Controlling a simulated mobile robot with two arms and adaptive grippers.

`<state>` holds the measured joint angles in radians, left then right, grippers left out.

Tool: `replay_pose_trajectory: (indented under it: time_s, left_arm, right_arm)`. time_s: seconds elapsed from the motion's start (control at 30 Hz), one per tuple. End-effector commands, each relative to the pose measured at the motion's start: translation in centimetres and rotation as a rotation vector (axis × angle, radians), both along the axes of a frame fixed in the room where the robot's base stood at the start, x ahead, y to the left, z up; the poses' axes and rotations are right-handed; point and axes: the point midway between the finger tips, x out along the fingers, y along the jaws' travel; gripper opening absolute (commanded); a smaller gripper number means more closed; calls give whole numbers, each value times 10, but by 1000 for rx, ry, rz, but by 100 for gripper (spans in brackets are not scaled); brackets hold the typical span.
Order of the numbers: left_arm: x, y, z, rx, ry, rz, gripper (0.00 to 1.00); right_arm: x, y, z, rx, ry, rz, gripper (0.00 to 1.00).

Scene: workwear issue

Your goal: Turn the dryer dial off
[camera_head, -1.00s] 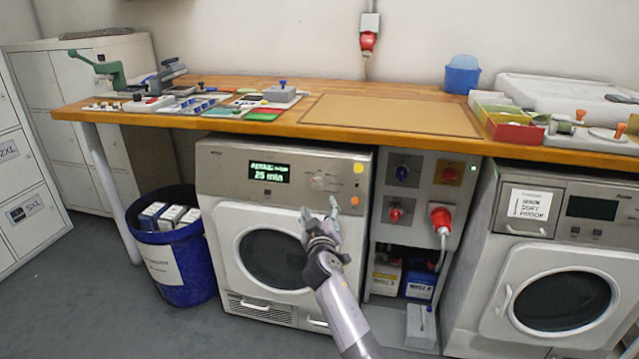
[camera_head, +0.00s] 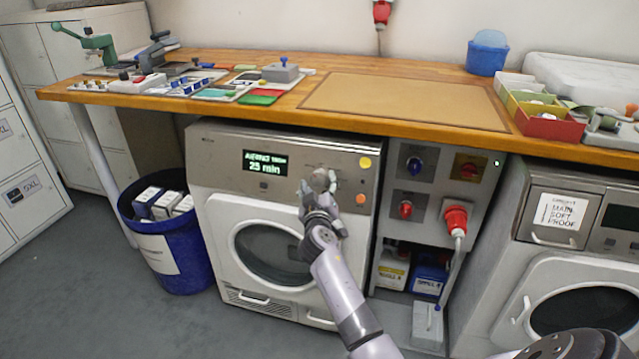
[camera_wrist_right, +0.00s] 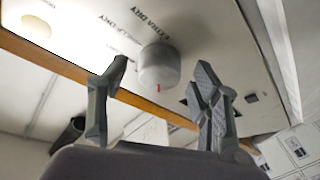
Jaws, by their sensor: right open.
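The dryer (camera_head: 222,215) stands under the left half of the bench. Its lit green display (camera_head: 265,163) reads 25 min, with a line of text above. The dial (camera_head: 323,178) is a round grey knob on the panel, right of the display. In the right wrist view the dial (camera_wrist_right: 159,66) bears a small red mark, and "EXTRA DRY" is printed beside it. My right gripper (camera_head: 321,196) is open and empty, just in front of and below the dial. In the wrist view its fingers stand apart on either side of the dial, apparently short of it. My left gripper is not in view.
A blue bin (camera_head: 178,250) with boxes stands left of the dryer. A grey switch panel (camera_head: 434,190) with a red plug (camera_head: 456,219) is on its right, then a second machine (camera_head: 560,290). The wooden bench (camera_head: 230,62) overhangs the dryer panel.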

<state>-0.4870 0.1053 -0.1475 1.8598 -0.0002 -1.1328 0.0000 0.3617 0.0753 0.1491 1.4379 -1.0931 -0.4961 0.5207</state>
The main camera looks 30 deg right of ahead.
Motion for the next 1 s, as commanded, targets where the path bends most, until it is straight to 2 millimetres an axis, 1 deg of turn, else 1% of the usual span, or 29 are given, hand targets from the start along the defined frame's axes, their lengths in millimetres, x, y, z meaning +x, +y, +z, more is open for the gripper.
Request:
replay_pose_trajectory:
  time_s: [0.07, 0.73, 0.77, 1.0]
  left_arm:
    - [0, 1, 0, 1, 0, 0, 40]
    - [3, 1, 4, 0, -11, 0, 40]
    - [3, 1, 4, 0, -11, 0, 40]
    - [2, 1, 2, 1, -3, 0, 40]
  right_arm:
    - [0, 0, 0, 0, 0, 0, 56]
    - [0, 0, 0, 0, 0, 0, 11]
    - [0, 0, 0, 0, 0, 0, 10]
    - [0, 0, -1, 4, -5, -1, 10]
